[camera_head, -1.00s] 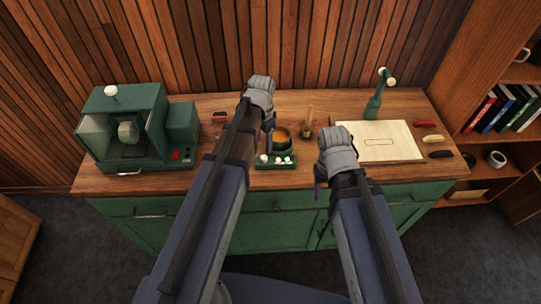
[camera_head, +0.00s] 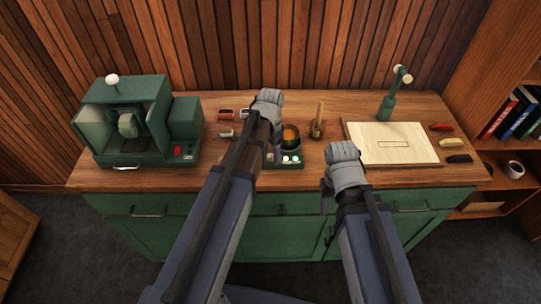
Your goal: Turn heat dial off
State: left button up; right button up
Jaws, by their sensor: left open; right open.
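A small green heater unit (camera_head: 293,164) stands on the wooden counter, holding a round pot (camera_head: 291,138) with amber contents. Pale and greenish knobs (camera_head: 291,158) show along its front; I cannot tell which one is the heat dial or how it is set. My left gripper (camera_head: 277,148) is open, pointing down at the left side of the heater, and its arm hides that part of the unit. I cannot tell whether it touches anything. My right gripper (camera_head: 325,192) is open and empty by the counter's front edge, to the right of the heater.
A green machine (camera_head: 140,120) with a red switch stands at left. A wooden holder with a brush (camera_head: 318,126) is right of the pot. A pale board (camera_head: 392,144), a green lamp-like stand (camera_head: 388,106) and small coloured items (camera_head: 441,127) are at right. Small items lie behind my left arm.

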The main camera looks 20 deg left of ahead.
pick_arm(q)
jog(key=shift+c, duration=0.3)
grip_shut()
dwell(0.5)
jog(key=n, duration=1.9)
jog(key=shift+n, duration=0.4)
dwell(0.3)
